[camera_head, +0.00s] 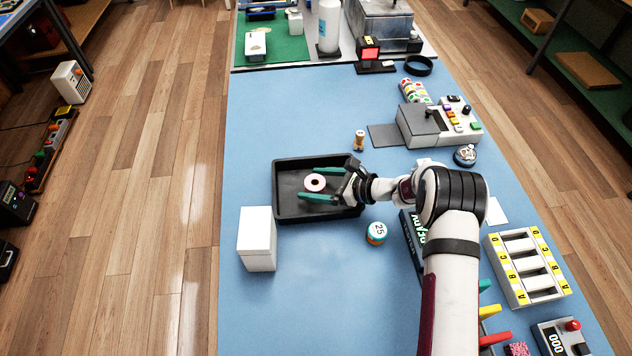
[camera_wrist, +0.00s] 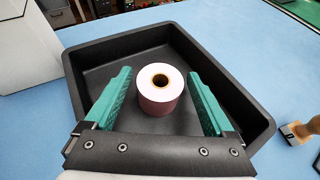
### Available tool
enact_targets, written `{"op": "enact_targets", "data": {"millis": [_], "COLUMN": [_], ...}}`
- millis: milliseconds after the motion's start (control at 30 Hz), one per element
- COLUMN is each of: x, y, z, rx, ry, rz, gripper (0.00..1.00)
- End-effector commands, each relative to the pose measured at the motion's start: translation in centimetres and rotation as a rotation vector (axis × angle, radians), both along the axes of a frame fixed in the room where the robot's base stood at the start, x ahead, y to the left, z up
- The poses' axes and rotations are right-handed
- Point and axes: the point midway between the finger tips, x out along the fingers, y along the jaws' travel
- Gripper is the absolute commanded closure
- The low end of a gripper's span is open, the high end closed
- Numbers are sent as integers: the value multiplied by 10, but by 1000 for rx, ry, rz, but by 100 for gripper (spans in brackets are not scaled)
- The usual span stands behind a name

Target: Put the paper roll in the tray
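The paper roll (camera_head: 315,183) is a pinkish-white cylinder with a brown core. It stands upright inside the black tray (camera_head: 284,213), on its floor. The roll also shows in the wrist view (camera_wrist: 160,88), with the tray's rim (camera_wrist: 262,130) around it. My gripper (camera_head: 320,185) reaches into the tray from the right. Its two green fingers (camera_wrist: 157,95) are spread wide on either side of the roll, with visible gaps to it. The gripper is open and holds nothing.
A white box (camera_head: 257,240) stands close to the tray's front left. A small jar marked 25 (camera_head: 376,233) is at the front right. A wooden-handled brush or stamp (camera_head: 359,141) stands behind the tray. The blue table is clear to the left and behind.

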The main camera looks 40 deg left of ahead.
Motion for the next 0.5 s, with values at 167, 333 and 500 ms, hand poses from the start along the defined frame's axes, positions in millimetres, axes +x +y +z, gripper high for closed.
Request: {"op": "enact_targets", "data": {"millis": [167,333,500], "x": [0,1,10], "y": [0,-3,-41], "z": [0,4,23], "rx": [0,0,0], "ry": [0,0,-1], "rz": [0,-1,-5], "gripper": [7,7,7]}}
